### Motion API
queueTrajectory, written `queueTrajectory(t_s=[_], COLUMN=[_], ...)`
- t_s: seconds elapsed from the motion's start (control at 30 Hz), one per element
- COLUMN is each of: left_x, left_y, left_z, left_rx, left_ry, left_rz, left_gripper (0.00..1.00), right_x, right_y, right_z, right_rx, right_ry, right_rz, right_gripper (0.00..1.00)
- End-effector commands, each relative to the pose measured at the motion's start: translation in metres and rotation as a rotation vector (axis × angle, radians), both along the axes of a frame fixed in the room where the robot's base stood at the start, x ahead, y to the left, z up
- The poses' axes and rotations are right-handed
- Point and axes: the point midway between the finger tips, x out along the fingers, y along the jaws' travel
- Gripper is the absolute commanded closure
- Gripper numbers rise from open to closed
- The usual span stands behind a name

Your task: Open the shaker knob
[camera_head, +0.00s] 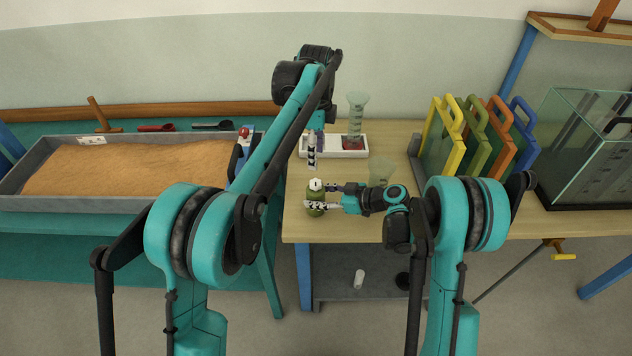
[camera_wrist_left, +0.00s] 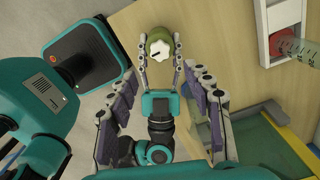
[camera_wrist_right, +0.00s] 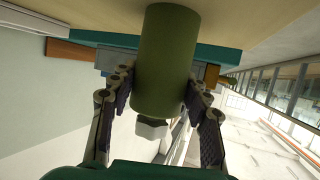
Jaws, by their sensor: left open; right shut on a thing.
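The shaker is an olive-green cylinder (camera_head: 316,207) with a white knob (camera_head: 315,184) on top. It is upright at the table's left front edge. My right gripper (camera_head: 318,197) is shut on its body from the right. The right wrist view shows the cylinder (camera_wrist_right: 165,60) between the fingers, with the pale knob (camera_wrist_right: 152,128) at its lower end there. My left gripper (camera_head: 313,153) is open and empty, above and behind the shaker, apart from it. In the left wrist view the knob (camera_wrist_left: 157,48) shows beyond the open fingers (camera_wrist_left: 162,77).
A clear glass (camera_head: 381,172) stands near my right gripper. Coloured handled panels (camera_head: 440,140) and a glass tank (camera_head: 580,150) are at the right. A sand tray (camera_head: 60,195) is at the left.

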Motion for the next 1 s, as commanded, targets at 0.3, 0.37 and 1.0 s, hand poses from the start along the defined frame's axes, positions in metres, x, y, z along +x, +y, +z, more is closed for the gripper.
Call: queueTrajectory(t_s=[0.3,0.37,1.0], left_x=[0.0,0.0,0.0], left_y=[0.0,0.0,0.001], left_z=[0.006,0.007,0.019], left_rx=[0.0,0.0,0.0], left_ry=[0.0,0.0,0.0], left_rz=[0.761,0.908,2.367], left_gripper=[0.49,0.49,0.49], right_x=[0.0,0.0,0.0], right_y=[0.0,0.0,0.0], right_z=[0.0,0.0,0.0], right_rx=[-0.001,-0.001,-0.001], right_ry=[0.0,0.0,0.001], right_rz=[0.0,0.0,0.001], right_gripper=[0.86,0.86,0.86])
